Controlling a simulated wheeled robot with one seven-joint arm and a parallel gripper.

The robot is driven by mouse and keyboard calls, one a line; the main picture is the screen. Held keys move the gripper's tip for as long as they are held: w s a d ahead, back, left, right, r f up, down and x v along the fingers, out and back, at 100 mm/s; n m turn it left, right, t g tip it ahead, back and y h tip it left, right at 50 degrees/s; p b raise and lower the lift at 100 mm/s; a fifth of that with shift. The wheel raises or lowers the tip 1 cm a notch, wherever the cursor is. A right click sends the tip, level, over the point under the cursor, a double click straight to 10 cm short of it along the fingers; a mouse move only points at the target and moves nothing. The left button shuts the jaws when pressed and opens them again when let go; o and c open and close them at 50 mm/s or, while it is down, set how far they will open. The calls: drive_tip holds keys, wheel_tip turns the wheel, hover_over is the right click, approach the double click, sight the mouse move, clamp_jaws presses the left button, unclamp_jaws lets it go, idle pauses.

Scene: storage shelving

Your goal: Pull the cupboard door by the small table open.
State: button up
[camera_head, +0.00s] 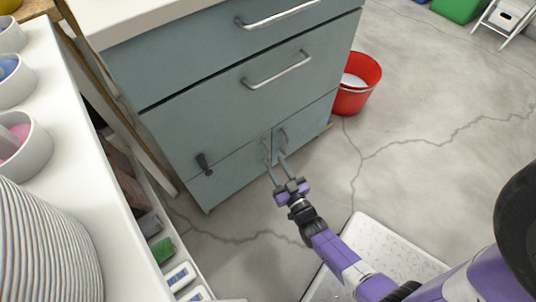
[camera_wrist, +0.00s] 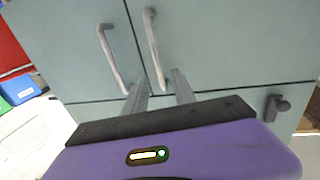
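A blue-grey cupboard has two low doors under its drawers. The left door (camera_head: 230,172) is nearest the white table (camera_head: 62,130); the right door (camera_head: 308,132) is beside it. Both look shut. My gripper (camera_head: 272,155) is in front of the seam between them. In the wrist view, which is turned over, the left door's bar handle (camera_wrist: 151,45) has one end between my fingertips (camera_wrist: 158,82). The fingers are apart; whether they touch the handle cannot be told. The right door's handle (camera_wrist: 110,58) lies outside the fingers.
Two drawers with bar handles (camera_head: 278,69) are above the doors. A red bucket (camera_head: 358,84) stands at the cupboard's right side. The white table with bowls and a low rack (camera_head: 158,225) are on the left. The cracked floor (camera_head: 430,130) to the right is mostly clear.

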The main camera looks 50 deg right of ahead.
sight(269, 154)
drive_tip(key=shift+b+x, duration=0.65)
drive_tip(key=shift+x, duration=2.1)
clamp_jaws()
